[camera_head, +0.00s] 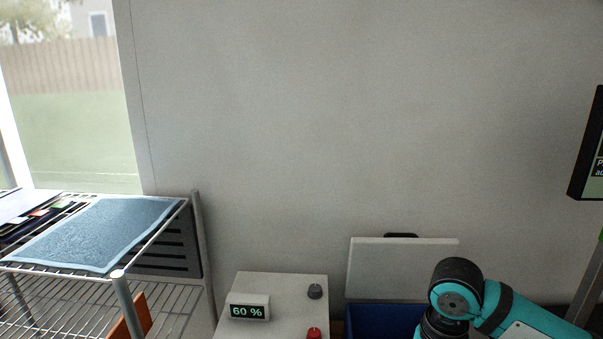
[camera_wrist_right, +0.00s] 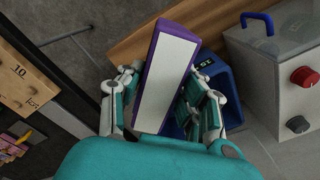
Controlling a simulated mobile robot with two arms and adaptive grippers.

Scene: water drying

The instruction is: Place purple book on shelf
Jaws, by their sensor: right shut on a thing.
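The purple book (camera_wrist_right: 168,70) shows in the right wrist view as a long white face with purple edges, tilted slightly in the picture. My right gripper (camera_wrist_right: 165,80) is shut on it, with a teal and white finger on either side. In the head view only my right arm's links show at lower right; its gripper and the book are out of sight there. A wire shelf rack (camera_head: 160,291) stands at the left, with a blue sheet-like thing (camera_head: 100,232) on its top level. My left gripper is not in view.
A grey box (camera_head: 283,281) with a "60 %" display, a dark knob and a red knob stands between rack and arm. A blue bin (camera_head: 385,318) is right of it; the bin also shows beside the book (camera_wrist_right: 222,82). Orange and dark flat items lie on the rack.

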